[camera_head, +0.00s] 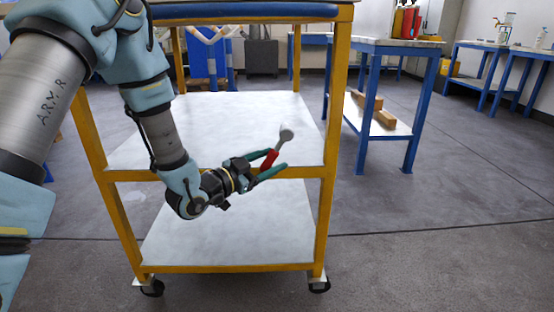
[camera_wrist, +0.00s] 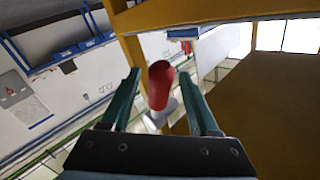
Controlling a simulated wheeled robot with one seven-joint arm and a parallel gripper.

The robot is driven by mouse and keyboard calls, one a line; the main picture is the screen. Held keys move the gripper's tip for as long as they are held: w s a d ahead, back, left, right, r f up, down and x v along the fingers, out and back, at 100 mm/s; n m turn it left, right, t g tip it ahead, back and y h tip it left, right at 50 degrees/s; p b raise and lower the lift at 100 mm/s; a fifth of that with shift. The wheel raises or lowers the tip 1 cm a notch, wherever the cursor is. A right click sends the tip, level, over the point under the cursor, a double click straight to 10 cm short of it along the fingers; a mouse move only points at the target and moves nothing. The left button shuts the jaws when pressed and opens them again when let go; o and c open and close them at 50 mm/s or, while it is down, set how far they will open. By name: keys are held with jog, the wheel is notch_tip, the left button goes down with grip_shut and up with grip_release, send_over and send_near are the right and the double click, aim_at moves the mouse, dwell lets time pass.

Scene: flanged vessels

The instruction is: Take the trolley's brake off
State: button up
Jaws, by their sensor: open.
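The trolley (camera_head: 222,174) has a yellow frame with pale shelves and stands in front of me; its yellow frame also shows in the wrist view (camera_wrist: 190,12). A brake lever with a red grip (camera_head: 269,160) and a grey round end shows at the trolley's right side, above the middle rail. In the wrist view the red grip (camera_wrist: 160,84) stands between the two green fingers. My gripper (camera_head: 278,163) is open around the grip, with a gap visible on each side in the wrist view (camera_wrist: 163,92). The lever's lower part is partly hidden in the wrist view.
A blue table (camera_head: 400,46) with a lower shelf holding wooden blocks (camera_head: 384,118) stands to the right of the trolley. Further blue tables (camera_head: 502,50) are at the far right. The grey floor (camera_head: 450,220) at the right front is clear.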

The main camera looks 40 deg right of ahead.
jog(key=shift+d, duration=1.25)
jog(key=shift+c, duration=0.4)
grip_shut()
